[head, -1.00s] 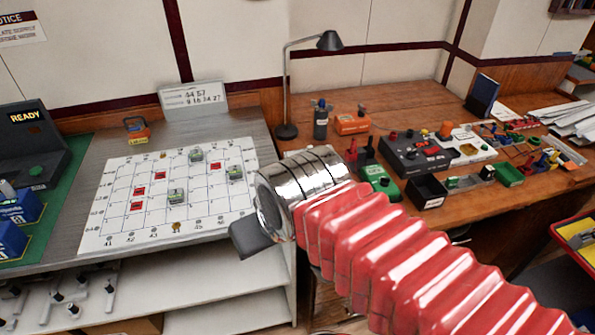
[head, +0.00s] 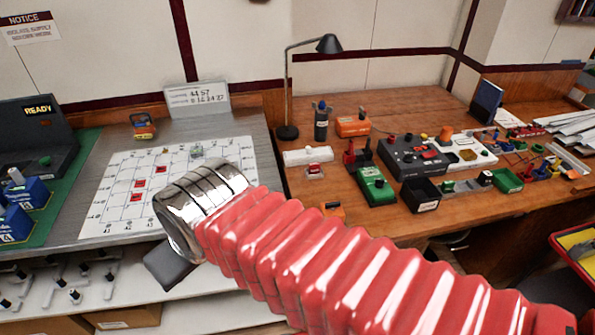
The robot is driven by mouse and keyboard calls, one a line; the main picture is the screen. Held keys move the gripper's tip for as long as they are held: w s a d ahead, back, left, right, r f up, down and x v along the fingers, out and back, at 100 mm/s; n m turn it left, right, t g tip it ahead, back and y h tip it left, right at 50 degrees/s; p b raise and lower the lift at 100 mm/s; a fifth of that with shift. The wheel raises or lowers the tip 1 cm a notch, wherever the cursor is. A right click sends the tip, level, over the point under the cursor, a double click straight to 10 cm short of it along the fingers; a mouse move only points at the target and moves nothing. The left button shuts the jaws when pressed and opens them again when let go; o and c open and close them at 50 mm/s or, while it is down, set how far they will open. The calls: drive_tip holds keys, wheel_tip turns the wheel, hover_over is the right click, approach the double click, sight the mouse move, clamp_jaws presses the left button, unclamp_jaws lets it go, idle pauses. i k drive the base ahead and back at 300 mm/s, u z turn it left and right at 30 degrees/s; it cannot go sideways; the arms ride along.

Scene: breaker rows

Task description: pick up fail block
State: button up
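A white gridded sheet (head: 113,203) lies on the grey bench at left. A grey-green block (head: 196,151) stands near the sheet's far edge. No label reading "fail" is legible, so I cannot tell which thing is the fail block. My gripper (head: 168,266) shows as a dark grey piece below the silver wrist, over the bench's front edge. Its fingertips are not clear. My arm hides the sheet's right part.
A black READY unit (head: 38,130) and blue blocks (head: 30,193) stand at left. An orange-handled item (head: 143,127) and a sign (head: 198,100) stand behind the sheet. The wooden bench at right holds a lamp (head: 287,132), a green box (head: 377,187) and a control box (head: 412,155).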

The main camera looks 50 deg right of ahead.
sight(314, 169)
drive_tip(key=u, duration=0.15)
drive_tip(key=k, duration=0.9)
drive_tip(key=z, duration=1.4)
drive_tip(key=i, duration=1)
drive_tip(key=z, duration=0.05)
